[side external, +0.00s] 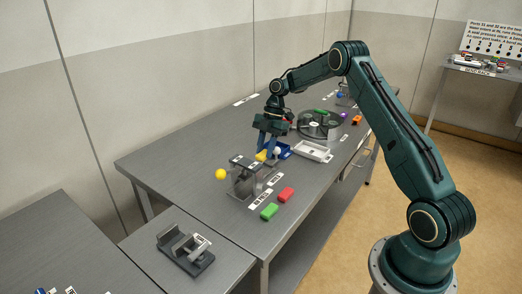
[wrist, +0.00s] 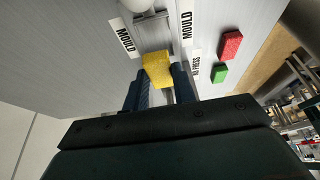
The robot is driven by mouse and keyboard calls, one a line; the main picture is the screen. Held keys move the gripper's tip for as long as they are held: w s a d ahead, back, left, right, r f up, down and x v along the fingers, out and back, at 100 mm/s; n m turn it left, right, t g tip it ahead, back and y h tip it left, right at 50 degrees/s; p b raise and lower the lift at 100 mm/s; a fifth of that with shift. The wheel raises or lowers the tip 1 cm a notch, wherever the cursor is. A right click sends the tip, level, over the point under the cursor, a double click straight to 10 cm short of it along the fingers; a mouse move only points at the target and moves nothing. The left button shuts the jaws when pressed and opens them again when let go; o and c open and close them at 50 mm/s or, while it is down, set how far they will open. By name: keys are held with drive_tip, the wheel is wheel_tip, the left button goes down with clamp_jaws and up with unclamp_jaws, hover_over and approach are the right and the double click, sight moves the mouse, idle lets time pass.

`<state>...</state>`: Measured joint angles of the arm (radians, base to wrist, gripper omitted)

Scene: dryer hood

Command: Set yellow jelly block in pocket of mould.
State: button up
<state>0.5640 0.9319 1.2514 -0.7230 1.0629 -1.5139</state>
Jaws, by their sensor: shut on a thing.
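The yellow jelly block (wrist: 157,70) is between the fingertips of my gripper (wrist: 158,88) in the wrist view. My gripper (side external: 266,150) is shut on it, and in the side view the yellow block (side external: 261,156) shows low between the fingers. Ahead of the block in the wrist view lies a grey metal part, the mould (wrist: 152,27), with a MOULD label on each side. Its pocket is not clearly seen. The block appears apart from it, but the exact height gap cannot be told.
A grey fixture with a dark top (side external: 243,182) stands near the gripper, with a yellow ball (side external: 220,174) beside it. A red block (side external: 286,195) and green block (side external: 269,211) lie in front.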

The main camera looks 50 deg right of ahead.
sight(265, 169)
drive_tip(key=shift+f, duration=0.55)
drive_tip(key=shift+f, duration=0.1)
drive_tip(key=shift+f, duration=1.9)
drive_tip(key=shift+f, duration=0.1)
drive_tip(key=o, duration=1)
drive_tip(key=shift+v, duration=3.85)
